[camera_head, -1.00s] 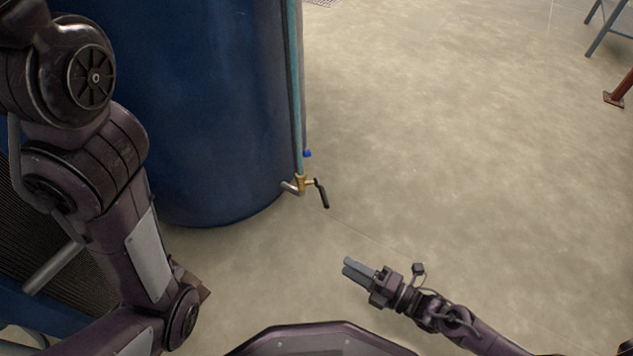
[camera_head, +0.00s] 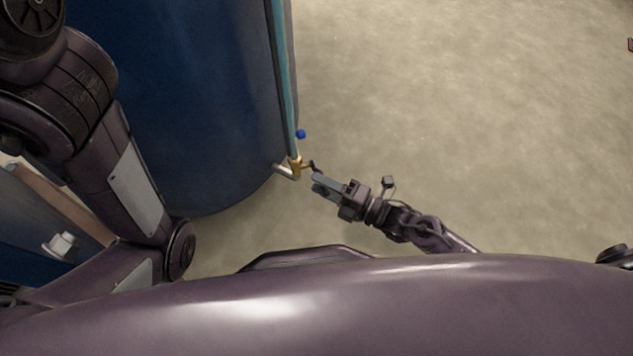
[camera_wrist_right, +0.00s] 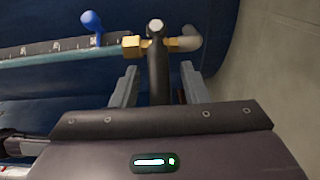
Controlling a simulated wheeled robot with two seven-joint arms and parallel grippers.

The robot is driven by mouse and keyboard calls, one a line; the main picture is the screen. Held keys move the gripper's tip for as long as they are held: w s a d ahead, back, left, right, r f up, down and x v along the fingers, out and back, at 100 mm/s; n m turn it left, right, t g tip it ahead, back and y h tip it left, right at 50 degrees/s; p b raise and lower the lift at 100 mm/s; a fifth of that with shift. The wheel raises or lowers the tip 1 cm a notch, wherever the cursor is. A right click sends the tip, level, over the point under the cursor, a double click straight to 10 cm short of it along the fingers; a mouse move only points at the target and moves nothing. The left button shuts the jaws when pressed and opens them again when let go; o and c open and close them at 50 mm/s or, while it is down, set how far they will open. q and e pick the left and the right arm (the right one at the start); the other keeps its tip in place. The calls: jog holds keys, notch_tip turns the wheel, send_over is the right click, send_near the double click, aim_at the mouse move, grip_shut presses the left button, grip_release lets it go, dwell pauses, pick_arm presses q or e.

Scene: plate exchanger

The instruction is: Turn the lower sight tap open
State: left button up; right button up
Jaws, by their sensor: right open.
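The lower sight tap (camera_head: 296,165) is a brass fitting at the foot of the sight tube on the blue tank. In the right wrist view its brass body (camera_wrist_right: 132,46) and black lever handle (camera_wrist_right: 158,70) show clearly. My right gripper (camera_head: 318,185) is beside the tap in the head view. In the right wrist view the right gripper (camera_wrist_right: 160,88) is open, with one finger on each side of the lever and gaps visible. The lever's lower end is hidden behind the gripper body. My left arm shows at the left, but its gripper is out of view.
The blue tank (camera_head: 200,110) stands directly left of the tap. The teal sight tube (camera_head: 282,80) rises along its side, with a blue knob (camera_head: 301,134) just above the tap; the knob also shows in the wrist view (camera_wrist_right: 92,22). Bare floor (camera_head: 450,120) lies to the right.

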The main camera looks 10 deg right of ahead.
jog(key=shift+x, duration=0.9)
grip_shut()
